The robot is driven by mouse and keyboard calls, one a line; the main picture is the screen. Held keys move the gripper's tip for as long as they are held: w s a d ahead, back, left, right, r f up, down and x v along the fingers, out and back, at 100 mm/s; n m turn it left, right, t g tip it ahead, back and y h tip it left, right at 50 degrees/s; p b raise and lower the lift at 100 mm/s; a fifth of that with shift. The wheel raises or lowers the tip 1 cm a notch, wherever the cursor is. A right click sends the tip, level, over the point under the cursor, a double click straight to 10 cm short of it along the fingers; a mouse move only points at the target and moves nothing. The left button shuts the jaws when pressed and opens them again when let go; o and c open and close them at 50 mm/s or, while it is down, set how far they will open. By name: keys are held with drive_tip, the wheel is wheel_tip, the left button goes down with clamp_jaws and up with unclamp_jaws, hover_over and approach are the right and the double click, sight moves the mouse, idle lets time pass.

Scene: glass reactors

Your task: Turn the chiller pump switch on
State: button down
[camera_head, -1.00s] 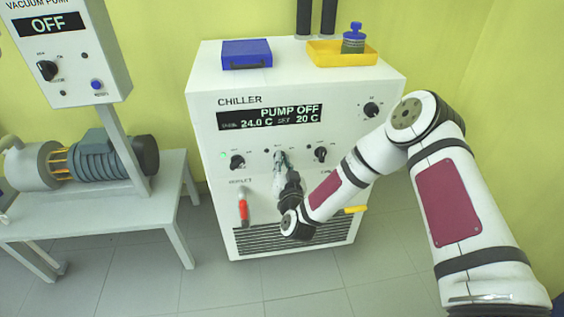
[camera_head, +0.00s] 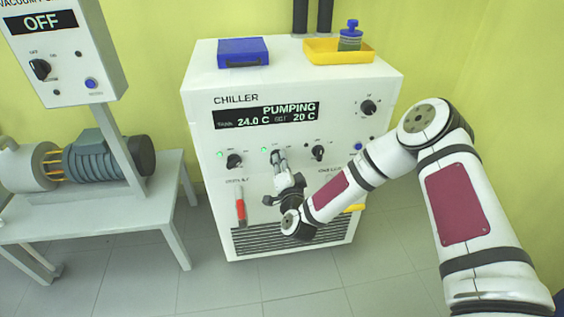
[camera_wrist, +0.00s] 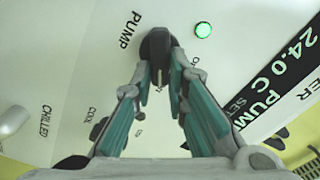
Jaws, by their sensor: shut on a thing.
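The white chiller (camera_head: 300,85) stands ahead of me, and its display (camera_head: 268,116) reads PUMPING, 24.0 C, set 20 C. The black pump switch knob (camera_wrist: 158,44) shows at the top middle of the wrist view, beside the word PUMP. A green lamp (camera_wrist: 203,30) next to it is lit; it also shows in the head view (camera_head: 264,149). My gripper (camera_wrist: 160,75) is shut on the pump switch knob, with a finger on each side. In the head view my gripper (camera_head: 279,160) hides most of the knob.
Other knobs sit left (camera_head: 234,161) and right (camera_head: 318,153) of the pump switch. A red-handled valve (camera_head: 240,208) is below left. A blue case (camera_head: 243,51) and a yellow tray (camera_head: 322,57) with a bottle (camera_head: 350,38) lie on top. A vacuum pump bench (camera_head: 95,215) stands left.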

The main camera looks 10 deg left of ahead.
drive_tip(key=shift+f, duration=0.1)
idle(0.3)
drive_tip(key=c, duration=1.6)
unclamp_jaws()
drive_tip(key=v, duration=1.2)
drive_tip(key=shift+d, duration=0.1)
